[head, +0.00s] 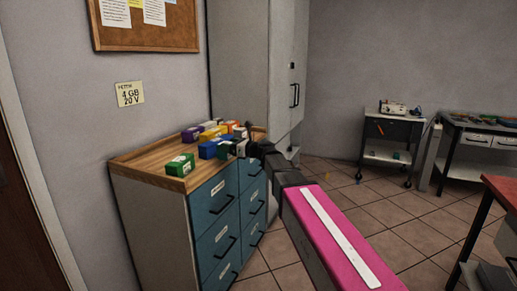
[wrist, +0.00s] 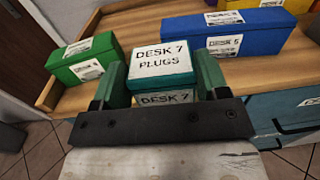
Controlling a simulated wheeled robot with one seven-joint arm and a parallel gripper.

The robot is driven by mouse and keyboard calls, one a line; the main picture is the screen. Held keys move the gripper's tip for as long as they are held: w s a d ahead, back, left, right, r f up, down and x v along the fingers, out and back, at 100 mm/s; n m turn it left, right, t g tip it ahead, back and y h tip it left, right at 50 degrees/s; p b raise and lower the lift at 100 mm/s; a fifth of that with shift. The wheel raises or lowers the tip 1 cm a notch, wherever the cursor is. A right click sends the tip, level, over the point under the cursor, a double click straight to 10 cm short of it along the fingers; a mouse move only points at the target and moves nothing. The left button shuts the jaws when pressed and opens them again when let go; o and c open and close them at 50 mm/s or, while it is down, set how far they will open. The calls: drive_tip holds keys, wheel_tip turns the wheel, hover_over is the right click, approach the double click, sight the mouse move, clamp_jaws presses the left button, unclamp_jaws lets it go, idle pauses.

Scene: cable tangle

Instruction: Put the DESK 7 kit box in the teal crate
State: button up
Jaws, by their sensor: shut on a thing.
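A teal box with a white label reading DESK 7 PLUGS (wrist: 163,80) is between the fingers of my gripper (wrist: 161,84) in the wrist view. The gripper is shut on it, with one finger against each side. A second label on its near face reads DESK 7 and is partly hidden by the gripper's dark bar. In the head view my gripper (head: 246,148) is at the right edge of the wooden cabinet top, among the boxes. I cannot tell whether the held box still touches the top. I see no teal crate in either view.
A green box (head: 180,164) and a blue box (head: 208,150) stand on the wooden cabinet top (head: 150,160), with several other coloured boxes behind. The cabinet has blue drawers (head: 213,200). Open tiled floor lies to the right, with a cart (head: 392,132) and a bench (head: 482,135) beyond.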

drive_tip(key=s+d+f+t, duration=0.1)
drive_tip(key=s+d+f, duration=0.4)
drive_tip(key=d, duration=0.6)
drive_tip(key=s+d+f+m+t+h, duration=0.1)
drive_tip(key=s+d+f, duration=0.4)
drive_tip(key=d, duration=0.6)
drive_tip(key=s+d+f+m+t, duration=0.1)
drive_tip(key=s+d+f, duration=0.4)
drive_tip(key=d, duration=0.6)
drive_tip(key=shift+d+f+h, duration=0.4)
drive_tip(key=shift+f, duration=0.4)
drive_tip(key=shift+w, duration=0.1)
